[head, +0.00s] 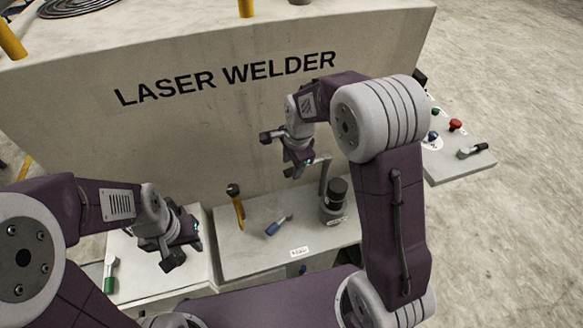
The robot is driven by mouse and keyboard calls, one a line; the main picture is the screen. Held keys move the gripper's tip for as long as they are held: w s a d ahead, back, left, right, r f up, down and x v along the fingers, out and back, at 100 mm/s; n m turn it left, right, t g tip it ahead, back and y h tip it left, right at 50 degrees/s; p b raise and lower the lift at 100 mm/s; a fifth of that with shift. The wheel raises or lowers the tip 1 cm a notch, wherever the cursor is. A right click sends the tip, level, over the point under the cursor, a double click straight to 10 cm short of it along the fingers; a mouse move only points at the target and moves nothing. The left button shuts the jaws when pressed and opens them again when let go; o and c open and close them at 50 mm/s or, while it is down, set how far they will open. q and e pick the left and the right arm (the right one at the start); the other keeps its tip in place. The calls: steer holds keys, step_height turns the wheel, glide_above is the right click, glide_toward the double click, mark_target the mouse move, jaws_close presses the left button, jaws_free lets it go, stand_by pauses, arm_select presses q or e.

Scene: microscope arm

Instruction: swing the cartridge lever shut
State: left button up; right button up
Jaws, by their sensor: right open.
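A dark round cylinder (337,192) stands on a light base at the right of the middle shelf. A slim grey upright bar (324,176) rises beside it; I take this to be the cartridge lever, but the picture does not make it certain. My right gripper (276,156) is open and empty, above and left of the bar, in front of the welder's wall. It appears apart from the bar. My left gripper (178,252) is low at the left, over the left shelf; its jaw gap is hard to make out. The lower part of the cylinder's base is partly hidden.
The middle shelf (240,262) bears a yellow-handled tool (237,205) and a small blue-handled lever (278,225). A green-handled lever (110,275) is on the left shelf. A right side panel (450,173) carries a red button (455,125) and a black-knobbed lever (473,151).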

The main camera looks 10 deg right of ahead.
steer(key=shift+w+a+f, duration=0.1)
steer(key=shift+w+f, duration=0.1)
steer(key=shift+f, duration=1.05)
jaws_close()
steer(key=shift+w, duration=0.1)
stand_by(0.3)
